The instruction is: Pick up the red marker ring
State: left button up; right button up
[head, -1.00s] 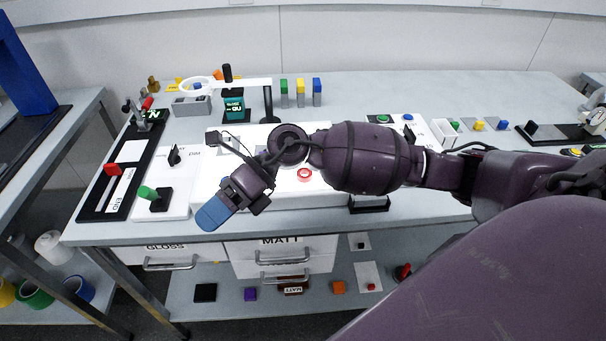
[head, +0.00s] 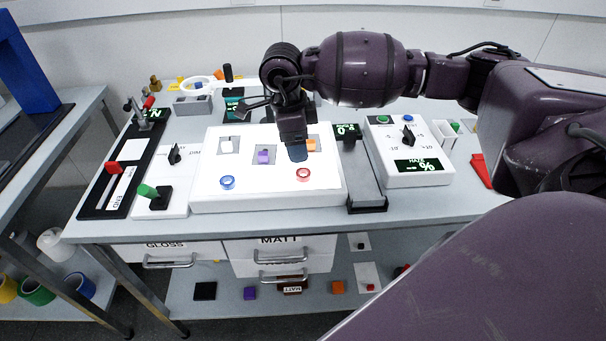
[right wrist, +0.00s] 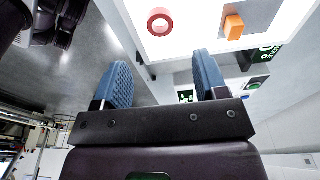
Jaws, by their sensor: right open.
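The red marker ring (head: 303,174) lies flat on the front right part of the white lit panel (head: 265,203). In the right wrist view the red ring (right wrist: 160,22) shows near the panel's edge, beyond the fingertips. My right gripper (head: 298,153) is above the panel, just behind the ring in the head view, with its fingers pointing down. In the right wrist view its two blue fingers (right wrist: 163,75) are spread apart with nothing between them. The ring is apart from the fingers. My left gripper is not in view.
A blue ring (head: 227,182) lies on the panel's front left. A purple block (head: 264,157) and an orange block (head: 311,145) sit on the panel. A dark-edged slide (head: 366,180) and a HAZE meter (head: 420,166) stand to the right.

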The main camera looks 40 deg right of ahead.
aim_at(303, 172)
jog(key=f, duration=0.5)
jog(key=d+f, duration=0.1)
jog(key=f, duration=0.2)
jog(key=shift+s+f, duration=0.15)
jog(key=shift+s, duration=0.05)
jog(key=shift+c, duration=0.3)
jog(key=c, duration=0.9)
